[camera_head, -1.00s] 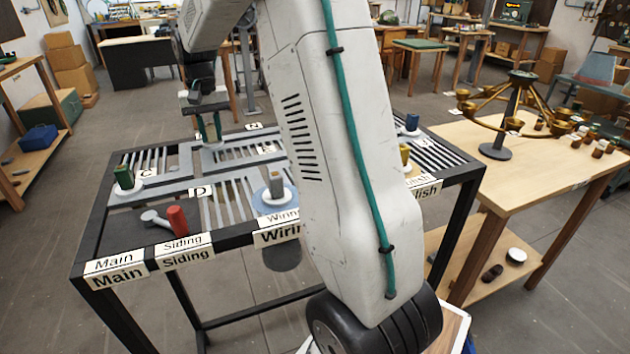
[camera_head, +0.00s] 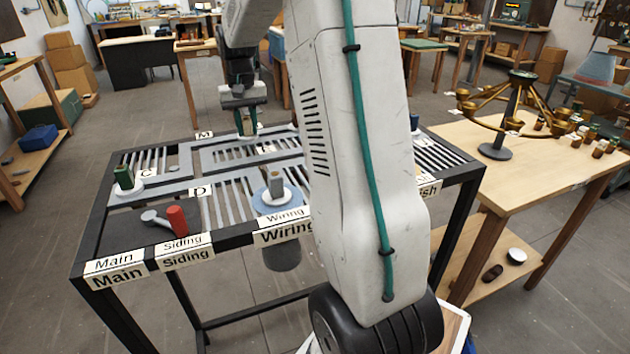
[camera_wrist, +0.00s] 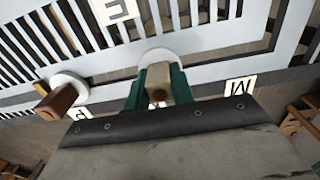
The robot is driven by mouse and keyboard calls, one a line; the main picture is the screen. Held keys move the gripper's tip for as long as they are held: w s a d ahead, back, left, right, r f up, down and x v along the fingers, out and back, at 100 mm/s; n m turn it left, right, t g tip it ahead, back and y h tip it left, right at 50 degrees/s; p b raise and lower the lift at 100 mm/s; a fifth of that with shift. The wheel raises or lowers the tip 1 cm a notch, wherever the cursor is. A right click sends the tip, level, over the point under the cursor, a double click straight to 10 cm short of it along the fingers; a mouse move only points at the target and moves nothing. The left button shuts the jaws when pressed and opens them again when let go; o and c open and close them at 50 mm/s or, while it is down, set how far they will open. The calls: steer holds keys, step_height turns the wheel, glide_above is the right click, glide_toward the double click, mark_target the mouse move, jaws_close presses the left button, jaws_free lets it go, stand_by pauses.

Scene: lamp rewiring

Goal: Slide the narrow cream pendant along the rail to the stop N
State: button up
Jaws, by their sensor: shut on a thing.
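My gripper (camera_head: 246,134) is over the back rail of the slotted rack, with its green fingers pointing down. In the wrist view the gripper (camera_wrist: 157,90) is shut on the narrow cream pendant (camera_wrist: 157,95), seen end-on between the fingers. The pendant's white disc (camera_wrist: 159,56) shows beyond them, on the grey rail plate. The label M (camera_head: 204,134) is left of the gripper in the head view, and the label M (camera_wrist: 239,86) is to its right in the wrist view. I cannot see a label N; the gripper may cover it.
A brown pendant (camera_wrist: 58,100) on a white disc stands beside the gripper, near label P (camera_wrist: 78,117). A green pendant (camera_head: 125,177) stands near C. A grey pendant (camera_head: 275,185) stands at Wiring. A red cylinder (camera_head: 177,218) is at the front left.

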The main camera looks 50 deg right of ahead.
steer(key=o, duration=1)
step_height(320, 180, up, 8)
steer(key=shift+f, duration=0.1)
